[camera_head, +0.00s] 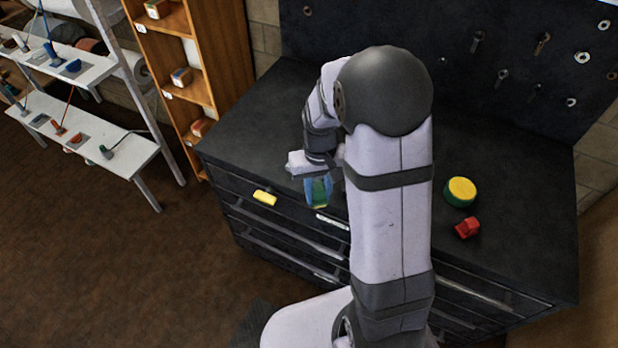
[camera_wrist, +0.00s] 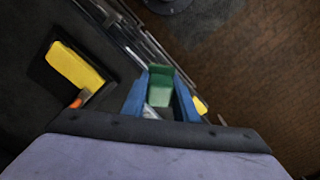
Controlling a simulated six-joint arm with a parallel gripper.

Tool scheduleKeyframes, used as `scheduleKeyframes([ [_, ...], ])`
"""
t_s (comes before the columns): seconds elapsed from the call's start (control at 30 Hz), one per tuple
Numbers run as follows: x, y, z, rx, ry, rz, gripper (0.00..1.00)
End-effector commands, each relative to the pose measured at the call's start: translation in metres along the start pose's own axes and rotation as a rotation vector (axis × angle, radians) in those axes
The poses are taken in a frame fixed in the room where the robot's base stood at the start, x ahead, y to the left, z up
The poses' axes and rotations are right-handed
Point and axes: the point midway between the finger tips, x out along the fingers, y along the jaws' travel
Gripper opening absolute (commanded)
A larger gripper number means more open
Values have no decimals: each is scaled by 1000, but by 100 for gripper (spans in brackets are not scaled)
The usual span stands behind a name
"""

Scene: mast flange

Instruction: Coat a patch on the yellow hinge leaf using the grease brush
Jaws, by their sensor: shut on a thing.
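My gripper (camera_head: 318,190) has blue fingers and is over the front edge of the dark cabinet top. In the wrist view the fingers (camera_wrist: 160,106) are shut on a green piece, which I take to be the grease brush (camera_wrist: 160,82). Its bristles cannot be made out. A yellow block (camera_head: 265,197), likely the yellow hinge leaf, lies near the front edge, left of my gripper and apart from it. A yellow block on a black backing also shows in the wrist view (camera_wrist: 76,66), with a small orange piece at its end.
A round green tin with a yellow top (camera_head: 460,191) and a red block (camera_head: 467,228) stand on the cabinet top (camera_head: 510,200) to the right of my arm. A pegboard (camera_head: 520,60) rises behind. A wooden shelf (camera_head: 215,60) and white racks stand at left. My arm hides the middle.

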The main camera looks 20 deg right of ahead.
Motion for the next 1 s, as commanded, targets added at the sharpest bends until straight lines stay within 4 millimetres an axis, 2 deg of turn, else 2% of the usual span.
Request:
scheduleKeyframes([
  [0.03, -6, 17, 2, 46, -9, -1, 8],
  [0.3, -19, 106, 7, 289, -22, -6, 8],
  [0.43, -26, 142, 6, 356, -13, -7, 8],
  [0.5, -29, 158, 4, 326, -7, -6, 8],
  [0.6, -31, 170, 0, 232, 0, -5, 8],
  [0.77, -35, 175, -11, 19, 14, 1, 8],
  [1.0, -45, 179, -22, -380, 25, 12, 8],
])
